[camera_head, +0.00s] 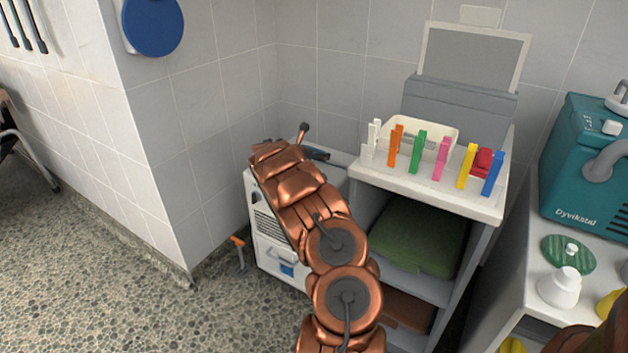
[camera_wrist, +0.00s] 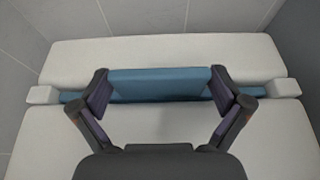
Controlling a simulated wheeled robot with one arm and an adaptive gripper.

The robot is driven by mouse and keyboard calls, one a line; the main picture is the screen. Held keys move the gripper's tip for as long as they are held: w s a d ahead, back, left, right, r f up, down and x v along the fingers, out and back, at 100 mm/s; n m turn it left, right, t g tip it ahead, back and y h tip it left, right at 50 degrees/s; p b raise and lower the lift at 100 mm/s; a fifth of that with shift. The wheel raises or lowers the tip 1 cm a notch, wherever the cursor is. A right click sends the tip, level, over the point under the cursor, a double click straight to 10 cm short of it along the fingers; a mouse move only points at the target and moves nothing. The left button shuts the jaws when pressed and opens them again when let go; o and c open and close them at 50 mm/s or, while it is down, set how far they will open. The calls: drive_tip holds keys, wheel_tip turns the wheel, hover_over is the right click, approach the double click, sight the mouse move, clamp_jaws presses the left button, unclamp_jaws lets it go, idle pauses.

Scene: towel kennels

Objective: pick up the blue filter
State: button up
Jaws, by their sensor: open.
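The blue filter (camera_wrist: 158,82) shows in the wrist view as a flat blue block. A thin blue strip runs out from both sides of it, across the white top of a machine (camera_wrist: 120,48), between two small white end pieces. My gripper (camera_wrist: 160,93) is open, with one dark finger at each end of the blue block. I cannot tell whether the fingers touch it. In the head view my gripper (camera_head: 315,154) is over the top of the white machine (camera_head: 268,225) in the corner. My arm hides much of that machine, and the filter is not visible there.
Tiled walls stand close behind and left of the machine. A grey shelf unit (camera_head: 490,208) stands right of it, with several coloured clips along its top and a green towel (camera_head: 415,236) inside. A teal machine (camera_head: 585,165) is at the right. Floor at left is open.

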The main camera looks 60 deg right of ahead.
drive_tip(key=shift+d, duration=0.2)
drive_tip(key=c, duration=1.2)
drive_tip(key=shift+c, duration=0.2)
